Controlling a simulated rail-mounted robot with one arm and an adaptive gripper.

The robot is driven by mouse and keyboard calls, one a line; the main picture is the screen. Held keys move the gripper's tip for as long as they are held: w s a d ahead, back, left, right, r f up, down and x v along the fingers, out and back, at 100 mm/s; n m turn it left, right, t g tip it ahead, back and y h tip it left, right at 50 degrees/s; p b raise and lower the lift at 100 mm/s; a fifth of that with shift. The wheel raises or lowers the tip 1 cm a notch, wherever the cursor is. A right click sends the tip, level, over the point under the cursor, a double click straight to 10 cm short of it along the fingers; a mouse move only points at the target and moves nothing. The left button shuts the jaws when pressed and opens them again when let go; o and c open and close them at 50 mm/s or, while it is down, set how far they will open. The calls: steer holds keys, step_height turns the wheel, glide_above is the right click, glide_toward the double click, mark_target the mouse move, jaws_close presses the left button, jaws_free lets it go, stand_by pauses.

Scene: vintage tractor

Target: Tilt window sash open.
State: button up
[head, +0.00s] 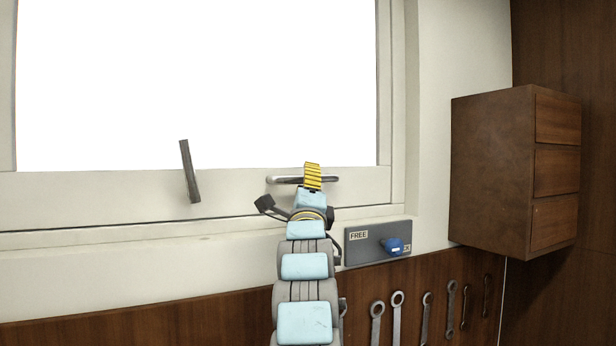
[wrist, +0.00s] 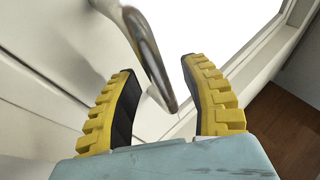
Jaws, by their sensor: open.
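The window sash (head: 140,185) is a pale frame around a bright white pane; I cannot make out any tilt. A silver bar handle (head: 284,180) sits on its bottom rail, right of the middle. A dark grey lever (head: 190,172) stands near upright on the same rail, further left. My gripper (head: 312,178) is at the bar handle and hides part of it. In the wrist view my gripper (wrist: 160,72) is open, with the bar handle (wrist: 146,50) running between its yellow, black-padded fingers. I cannot tell whether either finger touches the bar.
Below the sash, right of my arm, a grey plate (head: 370,254) carries a blue knob (head: 394,246) and a label reading FREE; a second label is partly hidden by the knob. Several wrenches (head: 397,318) hang on the wood panel below. A brown drawer cabinet (head: 492,175) juts out at right.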

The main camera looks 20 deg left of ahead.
steer(key=shift+w+a+r, duration=0.1)
steer(key=shift+w+r, duration=0.05)
steer(key=shift+w, duration=0.15)
jaws_close()
